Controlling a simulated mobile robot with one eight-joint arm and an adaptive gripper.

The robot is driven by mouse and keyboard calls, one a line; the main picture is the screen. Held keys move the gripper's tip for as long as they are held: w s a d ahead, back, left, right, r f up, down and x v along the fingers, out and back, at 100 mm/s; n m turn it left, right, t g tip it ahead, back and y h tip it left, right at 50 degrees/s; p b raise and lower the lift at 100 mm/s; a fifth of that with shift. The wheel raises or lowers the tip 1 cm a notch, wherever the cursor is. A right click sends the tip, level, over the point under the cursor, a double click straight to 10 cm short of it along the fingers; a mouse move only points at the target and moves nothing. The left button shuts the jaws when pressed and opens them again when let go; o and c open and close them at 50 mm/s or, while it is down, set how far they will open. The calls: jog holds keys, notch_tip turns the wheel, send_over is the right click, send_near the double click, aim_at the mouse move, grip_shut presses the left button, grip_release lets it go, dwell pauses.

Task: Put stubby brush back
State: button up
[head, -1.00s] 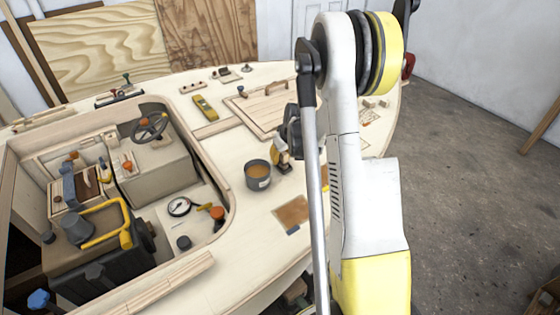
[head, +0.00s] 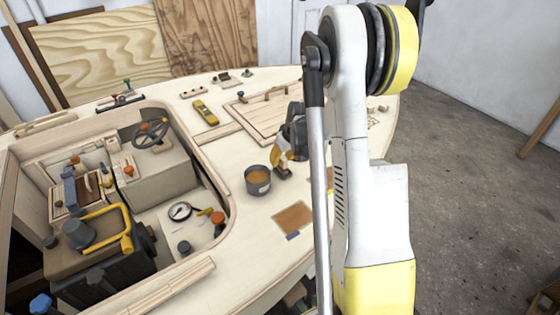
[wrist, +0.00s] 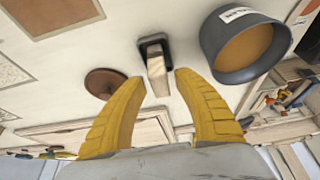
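The stubby brush appears to be the short pale wooden piece (wrist: 157,68) with a dark, blocky end, seen in the wrist view against the pale deck. My gripper (wrist: 162,78) is open, with its two yellow fingers spread on either side of the wooden part. I see a gap at each side, and cannot tell how deep the fingers reach. In the head view my gripper (head: 281,160) is low over the deck, just right of the grey pot (head: 258,183). A small dark brown piece shows below the fingers there, mostly hidden.
The pot of orange-brown liquid also stands close on the right in the wrist view (wrist: 245,50). A brown round disc (wrist: 104,83) lies left of the brush. A tan sheet (head: 294,217) lies nearer on the deck. The open cockpit (head: 155,192) is to the left.

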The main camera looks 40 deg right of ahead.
jog(key=p+v, duration=0.2)
jog(key=v, duration=0.6)
jog(key=s+a+r+t, duration=0.1)
jog(key=s+a+r, duration=0.2)
jog(key=a+r, duration=0.4)
jog(key=s+a+r, duration=0.3)
jog(key=a+r, duration=0.2)
jog(key=a, duration=0.3)
jog(key=s+a+r+n+t, duration=0.1)
jog(key=s+a+r, duration=0.2)
jog(key=s+a, duration=0.9)
jog(key=shift+s+a+r+t, duration=0.3)
jog(key=shift+s+t, duration=0.1)
jog(key=shift+d, duration=0.1)
